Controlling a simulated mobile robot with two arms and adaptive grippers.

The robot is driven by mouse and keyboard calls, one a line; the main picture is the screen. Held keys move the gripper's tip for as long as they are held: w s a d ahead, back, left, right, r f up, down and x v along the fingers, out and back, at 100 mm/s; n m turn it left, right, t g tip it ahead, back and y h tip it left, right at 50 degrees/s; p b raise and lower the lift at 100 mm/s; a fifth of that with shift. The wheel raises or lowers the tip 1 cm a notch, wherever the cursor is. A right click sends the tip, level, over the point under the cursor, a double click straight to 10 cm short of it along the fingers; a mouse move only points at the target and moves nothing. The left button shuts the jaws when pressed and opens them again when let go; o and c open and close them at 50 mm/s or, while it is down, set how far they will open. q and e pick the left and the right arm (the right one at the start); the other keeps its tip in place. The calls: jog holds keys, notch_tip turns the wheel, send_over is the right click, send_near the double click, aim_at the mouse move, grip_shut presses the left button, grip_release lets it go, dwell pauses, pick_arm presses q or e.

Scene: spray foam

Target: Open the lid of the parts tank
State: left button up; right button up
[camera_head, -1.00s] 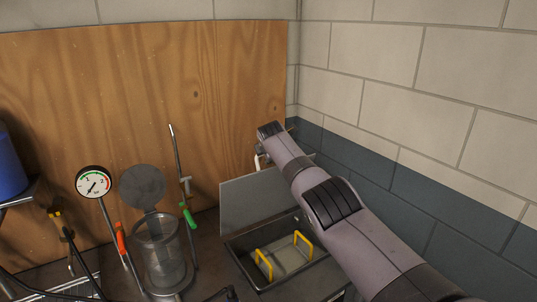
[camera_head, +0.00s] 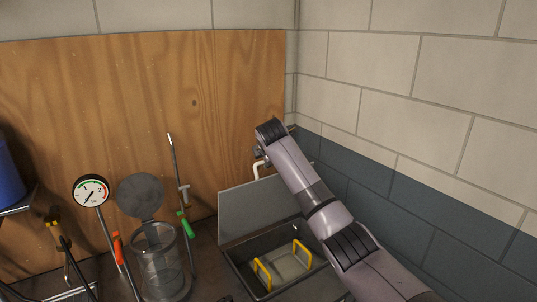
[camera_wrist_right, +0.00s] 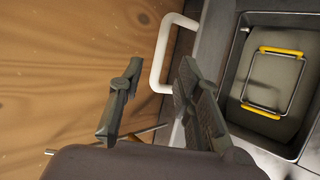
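The parts tank (camera_head: 236,267) is a grey rectangular tub in the lower middle of the head view. Its grey lid (camera_head: 245,212) stands raised, roughly upright, along the back side. A white handle (camera_head: 257,170) shows at the lid's top; it also shows in the right wrist view as a white loop (camera_wrist_right: 157,62). My right gripper (camera_wrist_right: 160,68) is open, its two dark fingers apart on either side of part of the handle in that picture. Whether they touch it I cannot tell. In the head view the right gripper (camera_head: 260,155) is mostly hidden behind its arm. My left gripper is out of view.
A basket with yellow handles (camera_head: 262,274) sits inside the tank. To its left stand a clear cylinder with a raised round cover (camera_head: 140,196), a green-handled wand (camera_head: 186,222) and a pressure gauge (camera_head: 91,191). A wooden panel (camera_head: 150,110) and block wall (camera_head: 440,90) close the corner.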

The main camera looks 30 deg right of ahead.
jog(key=shift+v, duration=2.05)
jog(key=shift+f, duration=0.1)
